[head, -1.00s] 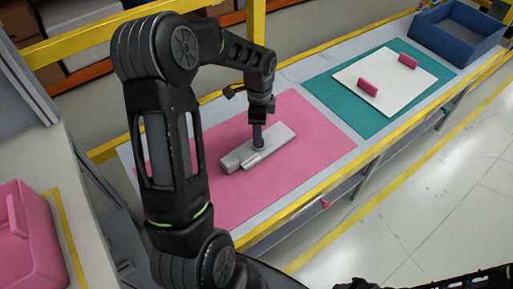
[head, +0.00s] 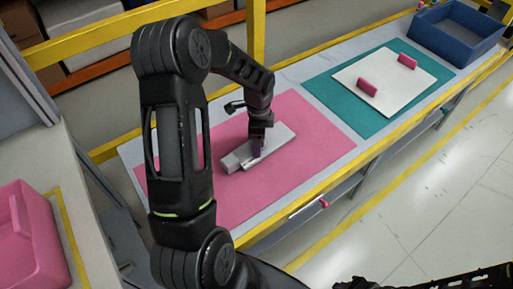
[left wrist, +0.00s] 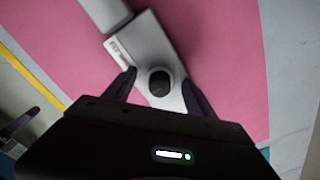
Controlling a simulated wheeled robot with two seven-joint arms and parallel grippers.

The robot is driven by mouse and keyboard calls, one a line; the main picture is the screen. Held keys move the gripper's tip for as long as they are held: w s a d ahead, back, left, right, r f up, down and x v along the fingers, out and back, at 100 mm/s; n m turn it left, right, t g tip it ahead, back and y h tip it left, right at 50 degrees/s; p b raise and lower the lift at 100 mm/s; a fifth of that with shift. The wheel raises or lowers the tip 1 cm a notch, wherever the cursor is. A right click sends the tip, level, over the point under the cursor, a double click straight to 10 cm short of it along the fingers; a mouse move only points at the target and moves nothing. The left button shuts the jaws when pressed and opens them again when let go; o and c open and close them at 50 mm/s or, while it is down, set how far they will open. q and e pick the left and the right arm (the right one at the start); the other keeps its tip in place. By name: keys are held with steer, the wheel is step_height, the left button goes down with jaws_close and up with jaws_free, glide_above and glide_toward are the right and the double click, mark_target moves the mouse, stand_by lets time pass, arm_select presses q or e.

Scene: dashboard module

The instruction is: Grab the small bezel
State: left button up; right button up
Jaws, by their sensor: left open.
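A long grey dashboard part (head: 279,133) lies on the pink mat (head: 310,125), with a smaller grey piece along its near side. I cannot tell for sure which piece is the small bezel. My left gripper (head: 257,152) points down over the grey parts in the head view. In the left wrist view its open fingers (left wrist: 160,85) lie either side of a light grey piece (left wrist: 150,38) with a dark round spot. I cannot tell whether the fingers touch it. A narrow white strip shows on its left edge.
A teal mat (head: 325,87) holds a white board (head: 385,83) with two pink blocks (head: 367,88). A blue bin (head: 450,42) stands at the far right end. Yellow rails edge the table. A pink bin (head: 30,245) is at the left.

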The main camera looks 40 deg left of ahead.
arm_select(q)
steer(key=shift+c, duration=0.4)
jaws_close()
stand_by(0.5)
